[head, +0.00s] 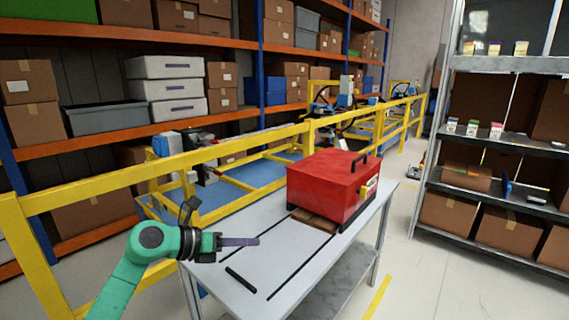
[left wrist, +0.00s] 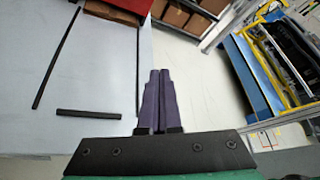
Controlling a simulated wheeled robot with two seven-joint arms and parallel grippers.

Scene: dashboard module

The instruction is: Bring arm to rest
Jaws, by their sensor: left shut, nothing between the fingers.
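My left arm is green and comes in from the lower left in the head view. Its gripper (head: 239,242) is shut and empty, over the near left part of the white table (head: 235,275). In the left wrist view the two dark purple fingers (left wrist: 160,102) lie together with nothing between them. A red box (head: 330,187) with a black handle on top stands on the table, to the right of and apart from the gripper. My right gripper is not in view.
A short black bar (head: 241,279) lies on the table near the gripper. A yellow railing (head: 240,153) runs behind the table. Grey shelves (head: 503,140) with boxes stand at the right. Open floor (head: 425,275) lies right of the table.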

